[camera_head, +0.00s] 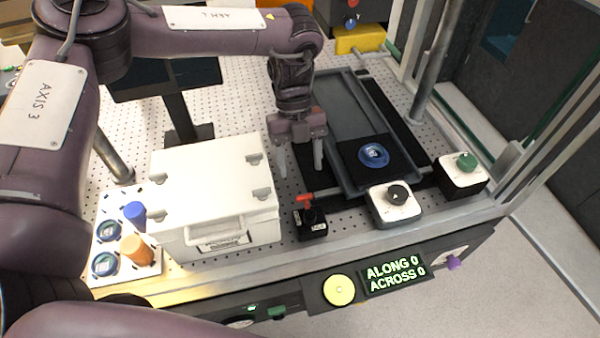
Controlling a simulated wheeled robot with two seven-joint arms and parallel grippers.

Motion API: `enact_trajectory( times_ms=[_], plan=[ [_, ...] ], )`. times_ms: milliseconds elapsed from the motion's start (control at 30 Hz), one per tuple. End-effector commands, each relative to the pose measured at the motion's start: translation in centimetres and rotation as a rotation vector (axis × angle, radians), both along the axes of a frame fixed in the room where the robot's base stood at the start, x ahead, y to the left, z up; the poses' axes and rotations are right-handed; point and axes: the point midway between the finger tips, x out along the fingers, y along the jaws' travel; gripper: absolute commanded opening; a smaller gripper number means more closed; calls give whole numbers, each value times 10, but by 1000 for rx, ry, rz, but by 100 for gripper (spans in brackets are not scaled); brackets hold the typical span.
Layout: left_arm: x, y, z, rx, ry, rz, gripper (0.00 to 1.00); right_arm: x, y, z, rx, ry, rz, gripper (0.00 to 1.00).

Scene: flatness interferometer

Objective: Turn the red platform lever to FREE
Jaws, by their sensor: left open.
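The red platform lever (303,198) sits on a small black block (311,224) near the front edge of the perforated table, between the white case and a white box with a black knob. Its red handle points to the left. White labels on the block are too small to read. My left gripper (300,172) hangs pointing down just above and behind the lever. Its two pale fingers are apart with nothing between them, and they appear clear of the lever. My right gripper is not in view.
A white case (215,190) stands left of the lever. White boxes with a black knob (398,194) and a green knob (466,162) stand to the right. Behind is a dark platform (340,110) with a blue round part (373,155). A display (394,276) reads ALONG 0, ACROSS 0.

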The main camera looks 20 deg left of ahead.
Motion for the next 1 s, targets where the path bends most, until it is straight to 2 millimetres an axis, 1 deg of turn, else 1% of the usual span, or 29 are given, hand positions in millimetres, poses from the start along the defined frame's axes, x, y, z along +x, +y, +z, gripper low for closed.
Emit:
enact_trajectory(
  times_ms=[33,100,233,367,500,633,800,867,1000],
  plan=[
    [-3,-1,-5,0,5,-2,58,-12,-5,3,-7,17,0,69],
    [-7,-3,-14,-1,4,-2,58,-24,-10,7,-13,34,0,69],
    [-14,-8,-34,0,5,-1,58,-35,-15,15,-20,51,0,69],
    [-19,-13,-51,-1,3,-1,58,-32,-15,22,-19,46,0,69],
    [-23,-16,-63,-2,1,-1,58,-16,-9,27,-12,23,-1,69],
    [-23,-16,-67,-2,0,0,58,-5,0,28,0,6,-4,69],
    [-23,-16,-67,-2,0,0,58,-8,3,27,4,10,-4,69],
    [-23,-16,-67,-2,0,0,52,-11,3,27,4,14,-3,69],
    [-23,-16,-67,-2,0,0,33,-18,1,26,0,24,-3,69]
  ],
)
